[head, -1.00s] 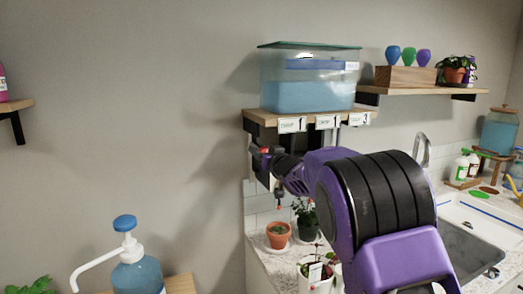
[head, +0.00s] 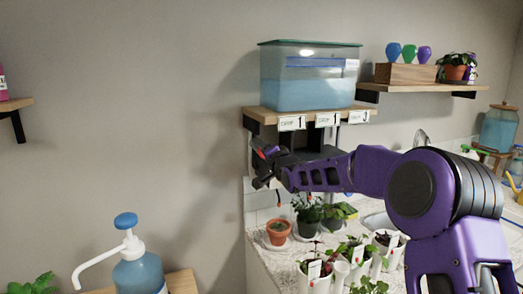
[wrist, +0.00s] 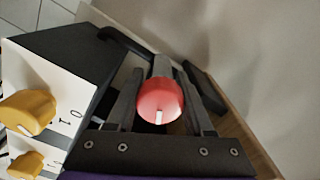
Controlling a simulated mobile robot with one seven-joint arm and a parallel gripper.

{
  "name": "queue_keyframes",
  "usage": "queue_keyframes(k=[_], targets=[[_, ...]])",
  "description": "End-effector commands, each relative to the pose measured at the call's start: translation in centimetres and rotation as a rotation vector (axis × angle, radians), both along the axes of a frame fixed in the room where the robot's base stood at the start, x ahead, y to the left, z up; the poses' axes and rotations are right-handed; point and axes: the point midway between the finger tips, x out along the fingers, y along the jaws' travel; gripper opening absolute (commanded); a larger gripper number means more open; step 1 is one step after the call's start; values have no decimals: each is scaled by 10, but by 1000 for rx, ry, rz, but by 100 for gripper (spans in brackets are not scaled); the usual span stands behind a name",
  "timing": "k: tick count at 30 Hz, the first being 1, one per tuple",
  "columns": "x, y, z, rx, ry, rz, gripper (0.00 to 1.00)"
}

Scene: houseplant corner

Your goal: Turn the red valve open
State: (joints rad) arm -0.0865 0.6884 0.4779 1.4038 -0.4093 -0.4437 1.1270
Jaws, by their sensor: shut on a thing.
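The red valve (wrist: 160,98) is a round red knob with a white mark on its face. In the wrist view it sits between the two dark fingers of my gripper (wrist: 160,78). The fingers are shut on it. In the head view my gripper (head: 264,165) is below the left end of the tank shelf, and only a little red shows there. The clear tank (head: 309,80) with a green lid and blue liquid stands on that shelf. The valve's mount is mostly hidden behind my gripper.
Yellow knobs (wrist: 28,112) on a white panel are left of my gripper in the wrist view. Potted plants (head: 278,232) stand on the counter below my arm. A blue pump bottle (head: 138,270) stands at lower left.

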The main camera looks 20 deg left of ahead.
Motion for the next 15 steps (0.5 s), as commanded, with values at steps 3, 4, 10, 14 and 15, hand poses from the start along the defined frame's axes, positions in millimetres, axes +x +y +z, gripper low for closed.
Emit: queue_keyframes(k=[3, 4, 10, 14, 15], targets=[[1, -1, -2, 88, 68, -2, 0], [1, -1, -1, 110, 83, -1, 0], [1, -1, -2, 241, 182, -1, 0], [0, 0, -1, 309, 231, 0, 0], [0, -1, -1, 326, 245, -1, 0]])
